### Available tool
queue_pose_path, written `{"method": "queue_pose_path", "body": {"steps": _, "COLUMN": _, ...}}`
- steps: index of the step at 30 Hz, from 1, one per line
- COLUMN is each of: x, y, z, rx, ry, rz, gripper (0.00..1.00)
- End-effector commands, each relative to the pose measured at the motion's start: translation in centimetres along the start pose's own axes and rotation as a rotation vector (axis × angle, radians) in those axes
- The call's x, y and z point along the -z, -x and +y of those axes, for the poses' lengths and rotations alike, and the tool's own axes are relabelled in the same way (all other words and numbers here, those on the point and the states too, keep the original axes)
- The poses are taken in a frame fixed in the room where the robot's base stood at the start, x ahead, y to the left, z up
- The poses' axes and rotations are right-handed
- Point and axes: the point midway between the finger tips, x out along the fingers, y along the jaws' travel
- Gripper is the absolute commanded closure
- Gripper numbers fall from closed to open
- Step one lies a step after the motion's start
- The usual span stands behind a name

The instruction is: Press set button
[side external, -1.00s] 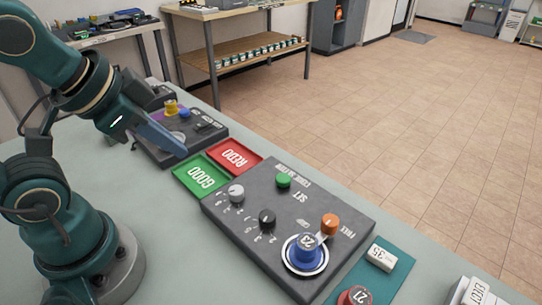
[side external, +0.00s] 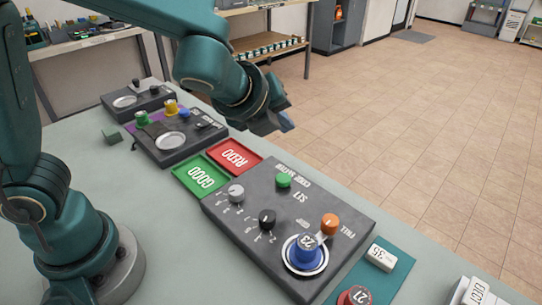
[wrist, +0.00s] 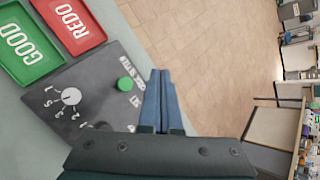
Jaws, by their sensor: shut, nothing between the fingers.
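The green set button (side external: 283,181) stands up on the dark control box (side external: 330,205), near the "SET" label. It also shows in the wrist view (wrist: 125,84), just left of my fingers. My gripper (side external: 285,122) is shut and empty. In the side view it hangs in the air above and beyond the far end of the box, apart from the button. In the wrist view the blue fingers of my gripper (wrist: 160,75) lie together and point past the button toward the floor.
Another device (side external: 172,140) stands behind.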

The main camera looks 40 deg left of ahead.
Motion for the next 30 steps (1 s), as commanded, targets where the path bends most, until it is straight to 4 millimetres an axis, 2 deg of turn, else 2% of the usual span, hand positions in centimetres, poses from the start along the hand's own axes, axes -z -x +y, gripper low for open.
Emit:
{"method": "queue_pose_path", "body": {"steps": 14, "x": 0.5, "y": -0.2, "z": 0.2, "rx": -0.003, "ry": -0.006, "rz": 0.006, "gripper": 1.00}}
{"method": "queue_pose_path", "body": {"steps": 30, "x": 3.9, "y": -4.6, "z": 3.6, "rx": -0.007, "ry": -0.012, "rz": 0.008, "gripper": 1.00}}
